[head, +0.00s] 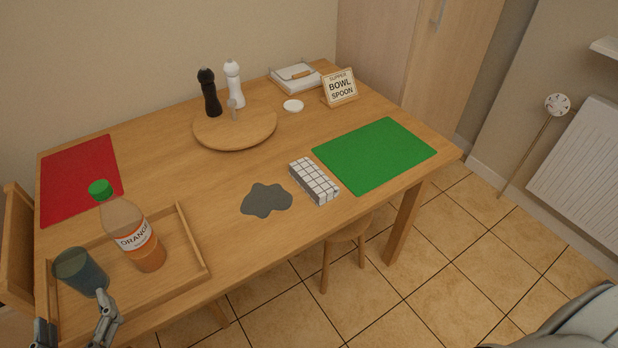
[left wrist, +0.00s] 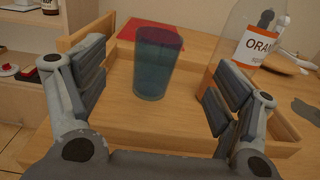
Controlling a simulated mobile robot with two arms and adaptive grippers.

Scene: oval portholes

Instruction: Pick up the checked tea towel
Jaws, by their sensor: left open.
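The checked tea towel (head: 314,181) is a folded white block with dark grid lines. It lies on the wooden table between a grey patch and a green mat, near the front edge. My left gripper (head: 73,322) is at the bottom left of the head view, by the tray's near left corner, far from the towel. In the left wrist view my left gripper (left wrist: 157,75) is open and empty, with a blue glass beyond its spread fingers. The towel does not show in the left wrist view. My right gripper is not in view.
A wooden tray (head: 197,243) holds a blue glass (head: 81,271) and an orange bottle (head: 132,236). The grey patch (head: 266,201) lies left of the towel, the green mat (head: 375,154) right. A round board (head: 236,135) with two mills and a sign (head: 340,88) stand behind.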

